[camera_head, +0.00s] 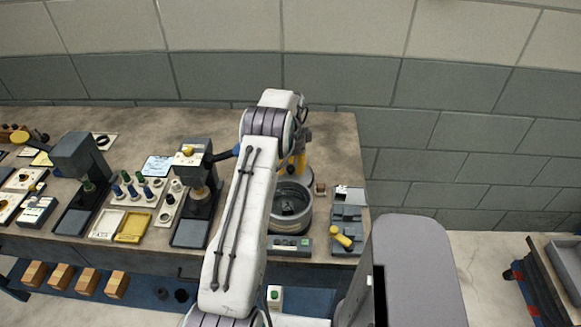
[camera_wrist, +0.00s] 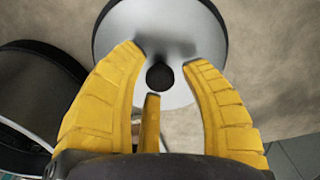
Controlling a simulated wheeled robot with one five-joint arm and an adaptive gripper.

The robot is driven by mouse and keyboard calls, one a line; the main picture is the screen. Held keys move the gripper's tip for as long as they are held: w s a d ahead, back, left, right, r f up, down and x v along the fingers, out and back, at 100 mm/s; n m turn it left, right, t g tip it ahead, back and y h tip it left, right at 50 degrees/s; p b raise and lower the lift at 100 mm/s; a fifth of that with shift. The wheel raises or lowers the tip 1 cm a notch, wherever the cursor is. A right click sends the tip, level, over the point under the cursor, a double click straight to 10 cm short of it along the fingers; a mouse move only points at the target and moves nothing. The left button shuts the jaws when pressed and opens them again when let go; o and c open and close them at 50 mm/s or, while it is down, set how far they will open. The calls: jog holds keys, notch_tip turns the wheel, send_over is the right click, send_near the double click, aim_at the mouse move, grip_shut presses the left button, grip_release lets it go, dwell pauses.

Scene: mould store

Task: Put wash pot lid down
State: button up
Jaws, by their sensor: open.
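The wash pot lid (camera_wrist: 165,28) is a silvery disc with a round black knob (camera_wrist: 160,77) at its middle. In the wrist view it appears to lie flat on the worktop. My gripper (camera_wrist: 163,57) has yellow fingers, spread open over the lid with the knob between them; clear gaps show at both sides of the knob. In the head view my gripper (camera_head: 293,165) is just behind the wash pot (camera_head: 306,219), and my arm hides part of that area. The pot is a round grey vessel, uncovered, with something dark inside.
The worktop (camera_head: 336,150) is bare to the right of my gripper. A grey control box (camera_head: 290,246) stands before the pot. A grey fixture with a yellow handle (camera_head: 341,237) is at the right edge. Presses (camera_head: 195,190) and trays (camera_head: 131,226) fill the left.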

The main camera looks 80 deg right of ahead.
aim_at(290, 167)
notch_tip(290, 167, up, 12)
jog(key=b, duration=0.1)
jog(key=shift+r, duration=0.15)
dwell(0.4)
